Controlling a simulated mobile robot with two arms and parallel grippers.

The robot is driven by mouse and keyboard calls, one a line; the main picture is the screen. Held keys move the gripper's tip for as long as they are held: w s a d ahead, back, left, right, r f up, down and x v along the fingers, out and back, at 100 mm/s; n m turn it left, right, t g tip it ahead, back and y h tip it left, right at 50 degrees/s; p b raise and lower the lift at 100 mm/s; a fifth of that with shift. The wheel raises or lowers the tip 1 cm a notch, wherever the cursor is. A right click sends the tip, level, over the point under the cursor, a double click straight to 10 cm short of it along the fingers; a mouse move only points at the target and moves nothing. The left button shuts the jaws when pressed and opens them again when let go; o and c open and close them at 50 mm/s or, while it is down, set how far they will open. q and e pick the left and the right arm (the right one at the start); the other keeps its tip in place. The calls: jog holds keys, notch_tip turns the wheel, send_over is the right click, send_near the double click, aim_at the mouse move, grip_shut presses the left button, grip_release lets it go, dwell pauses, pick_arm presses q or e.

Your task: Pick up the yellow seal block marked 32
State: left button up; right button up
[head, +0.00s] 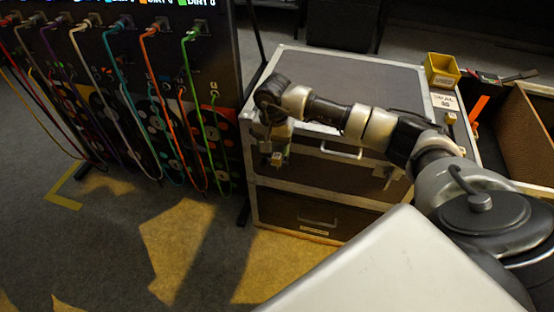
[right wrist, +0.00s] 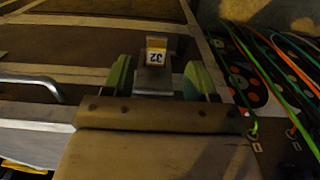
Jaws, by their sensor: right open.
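The yellow seal block marked 32 (right wrist: 156,57) shows in the right wrist view, with its number upside down, against a grey metal piece (right wrist: 153,82). My right gripper (right wrist: 158,74) is open. Its two green fingers stand left and right of the block with visible gaps, and I see no contact. In the head view, my right gripper (head: 271,157) hangs in front of the near left corner of the road case (head: 330,72). A small tan piece shows there, but I cannot tell whether it is the block. My left gripper is not in view.
A black panel (head: 222,60) with several coloured cables stands left of the case. A yellow bin (head: 441,70) and a white label (head: 445,102) are on the case's right side. An open brown-lined box (head: 525,135) stands at right.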

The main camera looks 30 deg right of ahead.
aim_at(276, 158)
jog(key=f, duration=0.5)
jog(key=shift+d, duration=0.3)
jog(key=c, duration=1)
jog(key=shift+r, duration=0.1)
